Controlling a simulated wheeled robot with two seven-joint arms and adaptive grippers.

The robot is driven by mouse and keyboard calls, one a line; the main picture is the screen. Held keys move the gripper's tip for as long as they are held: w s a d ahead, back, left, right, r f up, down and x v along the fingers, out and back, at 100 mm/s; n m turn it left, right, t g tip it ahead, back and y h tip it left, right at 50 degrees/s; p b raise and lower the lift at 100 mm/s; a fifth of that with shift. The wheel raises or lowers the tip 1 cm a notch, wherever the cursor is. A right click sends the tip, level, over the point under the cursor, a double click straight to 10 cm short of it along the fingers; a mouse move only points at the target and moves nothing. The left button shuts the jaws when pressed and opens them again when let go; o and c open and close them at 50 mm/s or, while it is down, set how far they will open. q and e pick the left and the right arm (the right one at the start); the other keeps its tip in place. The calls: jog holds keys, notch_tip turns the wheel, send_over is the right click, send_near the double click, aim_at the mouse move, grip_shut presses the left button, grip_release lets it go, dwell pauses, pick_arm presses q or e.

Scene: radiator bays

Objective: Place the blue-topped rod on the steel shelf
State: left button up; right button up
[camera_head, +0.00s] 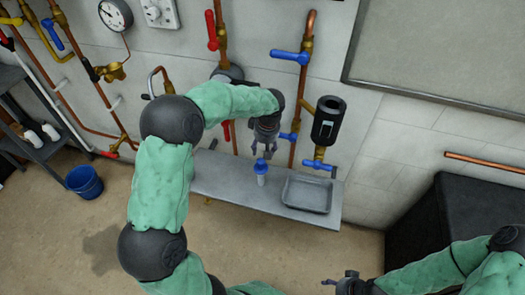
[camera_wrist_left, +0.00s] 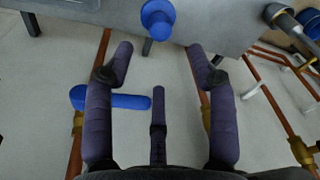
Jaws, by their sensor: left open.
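The blue-topped rod (camera_head: 261,168) stands upright on the grey steel shelf (camera_head: 218,178) along the wall, just left of a tray. Its blue top also shows at the top of the left wrist view (camera_wrist_left: 157,19), at the edge of the shelf (camera_wrist_left: 215,20). My left gripper (camera_head: 263,149) is open, with its fingers just above and behind the rod in the head view. In the left wrist view the fingers (camera_wrist_left: 160,65) are spread with nothing between them, and the rod lies beyond their tips. My right gripper (camera_head: 345,281) is at the bottom edge, its fingers unclear.
A grey tray (camera_head: 308,194) sits on the shelf's right part. Copper pipes with red and blue valve handles (camera_head: 290,56) and a black cylinder (camera_head: 327,121) are close to my left arm. A blue bucket (camera_head: 85,182) stands on the floor at left; a dark cabinet (camera_head: 440,215) is at right.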

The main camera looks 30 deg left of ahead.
pick_arm(q)
jog(key=s+d+f+m+h, duration=0.25)
jog(key=s+d+f, duration=0.25)
jog(key=d+f, duration=0.4)
jog(key=s+d+f+m+h, duration=0.2)
jog(key=s+d+f+m, duration=0.25)
jog(key=d+f, duration=0.4)
jog(key=s+d+f+m, duration=0.1)
jog(key=s+d+f, duration=0.1)
jog(key=s+f, duration=0.2)
jog(key=s+d+f+m+h, duration=0.1)
jog(key=s+f, duration=0.3)
jog(key=s, duration=0.6)
jog(key=shift+s+d+f+m, duration=0.3)
jog(key=shift+s+d+f, duration=0.1)
jog(key=shift+d, duration=0.35)
